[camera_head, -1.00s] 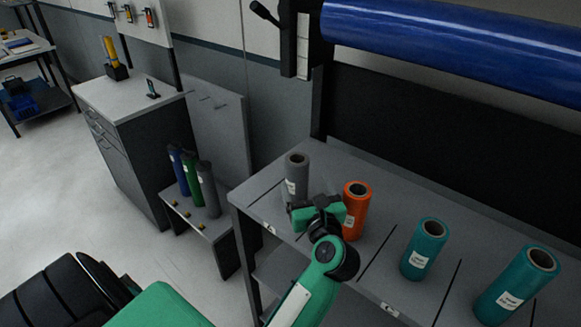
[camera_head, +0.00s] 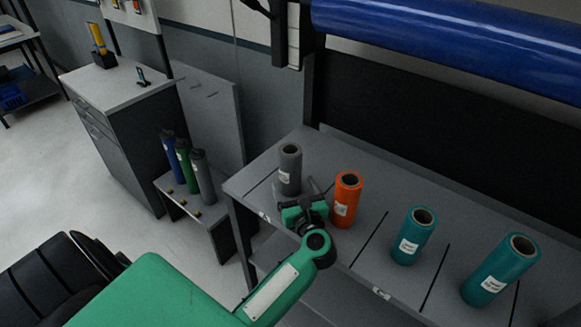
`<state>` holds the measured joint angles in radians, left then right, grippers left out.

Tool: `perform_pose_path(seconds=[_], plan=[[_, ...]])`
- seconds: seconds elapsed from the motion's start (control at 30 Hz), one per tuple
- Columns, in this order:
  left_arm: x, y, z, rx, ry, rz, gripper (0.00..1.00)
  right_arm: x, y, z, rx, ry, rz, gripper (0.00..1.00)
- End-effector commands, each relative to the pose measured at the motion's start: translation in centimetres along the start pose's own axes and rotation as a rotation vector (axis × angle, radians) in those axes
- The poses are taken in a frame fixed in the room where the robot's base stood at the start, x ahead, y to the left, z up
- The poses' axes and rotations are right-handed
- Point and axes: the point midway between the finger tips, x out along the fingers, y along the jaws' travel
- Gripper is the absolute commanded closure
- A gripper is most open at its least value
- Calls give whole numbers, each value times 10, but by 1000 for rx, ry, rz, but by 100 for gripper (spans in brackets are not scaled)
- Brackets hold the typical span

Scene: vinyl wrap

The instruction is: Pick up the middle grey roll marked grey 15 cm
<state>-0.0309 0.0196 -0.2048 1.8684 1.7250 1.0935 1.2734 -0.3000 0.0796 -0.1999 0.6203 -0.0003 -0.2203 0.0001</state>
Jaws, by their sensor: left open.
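A grey roll (camera_head: 289,172) with a white label stands upright at the left end of the grey shelf table (camera_head: 400,205). The label text is too small to read. My left gripper (camera_head: 309,188) is open and empty, just in front of the grey roll and low near the table top. Its fingers point toward the back, and the roll stands beside the left finger. I cannot tell whether they touch. Another grey roll (camera_head: 203,180) stands in a low stand to the left, beside a green and a blue roll. My right gripper is not in view.
An orange roll (camera_head: 346,199) stands close to the right of my left gripper. Two teal rolls (camera_head: 414,236) (camera_head: 501,270) stand farther right. Black lines divide the table top. A large blue roll (camera_head: 450,40) hangs above the back. A grey cabinet (camera_head: 120,105) stands at left.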

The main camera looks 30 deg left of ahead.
Motion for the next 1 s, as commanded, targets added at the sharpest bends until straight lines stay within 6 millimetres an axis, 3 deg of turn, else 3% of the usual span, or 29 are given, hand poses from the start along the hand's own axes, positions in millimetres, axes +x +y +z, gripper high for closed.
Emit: perform_pose_path(seconds=[0.03,0.2,0.53,0.83,1.0], plan=[[11,0,7,5,-5,1,19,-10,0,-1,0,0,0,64],[35,0,5,3,-2,1,19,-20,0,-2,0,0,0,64],[43,0,1,1,0,1,19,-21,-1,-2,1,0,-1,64],[42,0,1,1,0,1,75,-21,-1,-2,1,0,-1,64],[42,0,2,0,-1,1,75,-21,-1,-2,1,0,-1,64]])
